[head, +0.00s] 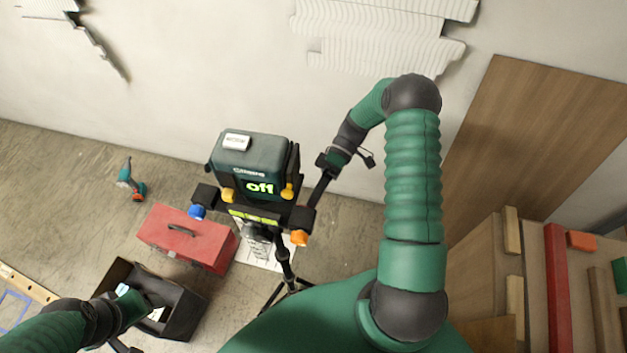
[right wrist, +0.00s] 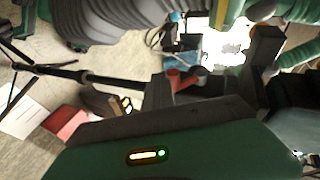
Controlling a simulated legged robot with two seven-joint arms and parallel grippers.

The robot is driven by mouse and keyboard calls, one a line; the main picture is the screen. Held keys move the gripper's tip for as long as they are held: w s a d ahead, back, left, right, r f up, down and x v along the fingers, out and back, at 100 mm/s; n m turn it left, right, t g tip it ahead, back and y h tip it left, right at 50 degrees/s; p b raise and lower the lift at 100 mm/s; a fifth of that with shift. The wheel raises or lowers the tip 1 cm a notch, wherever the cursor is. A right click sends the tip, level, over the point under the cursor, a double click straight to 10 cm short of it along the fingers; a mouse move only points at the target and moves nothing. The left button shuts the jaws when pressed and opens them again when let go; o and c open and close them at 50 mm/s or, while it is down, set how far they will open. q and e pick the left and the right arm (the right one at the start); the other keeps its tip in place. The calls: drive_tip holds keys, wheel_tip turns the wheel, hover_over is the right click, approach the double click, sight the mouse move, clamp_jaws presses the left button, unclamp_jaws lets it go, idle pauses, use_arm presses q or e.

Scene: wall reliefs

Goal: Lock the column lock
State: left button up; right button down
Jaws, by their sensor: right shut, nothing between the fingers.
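A dark green box device (head: 250,165) with a lit "off" display stands on a black tripod column in the middle of the head view. A black crossbar under it carries yellow knobs, a blue knob (head: 197,211) and an orange knob (head: 299,237). I cannot tell which part is the column lock; a small red lever-like part (right wrist: 182,80) shows in the right wrist view. My right gripper (head: 320,190) is shut and empty at the device's right side; whether it touches is unclear. My left gripper (head: 150,303) is over a black tray, its fingers unclear.
A red toolbox (head: 185,238) and the open black tray (head: 185,318) lie left of the tripod. A teal drill (head: 130,183) lies farther left. A wooden board (head: 545,135) leans on the wall at right. White relief pieces (head: 375,40) are on the wall.

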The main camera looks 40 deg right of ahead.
idle(0.6)
drive_tip(key=shift+w+d+r+p, duration=0.1)
drive_tip(key=shift+d+r+p, duration=0.05)
drive_tip(key=shift+r+p, duration=0.55)
